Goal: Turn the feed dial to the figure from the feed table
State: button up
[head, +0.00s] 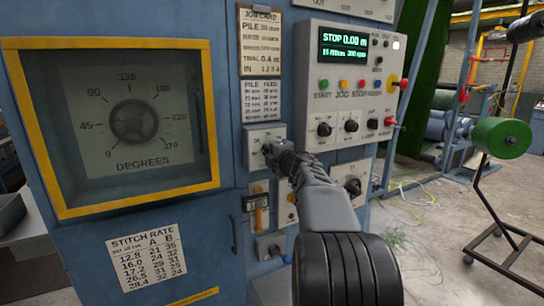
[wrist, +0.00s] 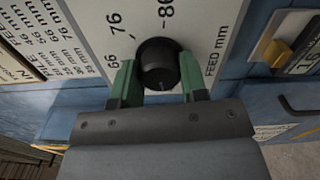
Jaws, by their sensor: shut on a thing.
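The feed dial (wrist: 158,68) is a black round knob on a white plate lettered "FEED mm" (wrist: 214,50). Figures 66, 76 and one starting with 8 show around it in the wrist view. My gripper (wrist: 158,82) is shut on the knob, one green fingertip on each side. A small pale mark shows on the knob, but I cannot tell which figure it points to. In the head view my gripper (head: 271,152) covers most of the dial on its plate (head: 254,134). The feed table is the "PILE FEED" card (head: 262,100) above; its rows also show in the wrist view (wrist: 52,45), too blurred to read surely.
A yellow-framed window (head: 212,120) with a degrees dial (head: 134,122) is at left. A control panel (head: 345,85) with knobs and buttons juts out at right. A stitch rate card (head: 150,252) is below. A small yellow-handled switch (wrist: 278,52) sits near the dial.

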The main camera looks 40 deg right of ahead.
jog(key=shift+n, duration=0.4)
jog(key=o, duration=0.9)
jog(key=shift+o, duration=0.2)
jog(key=s+a, duration=0.2)
jog(key=s, duration=1.1)
jog(key=shift+s+b, duration=0.3)
jog(key=shift+s, duration=0.05)
jog(key=shift+d, duration=0.1)
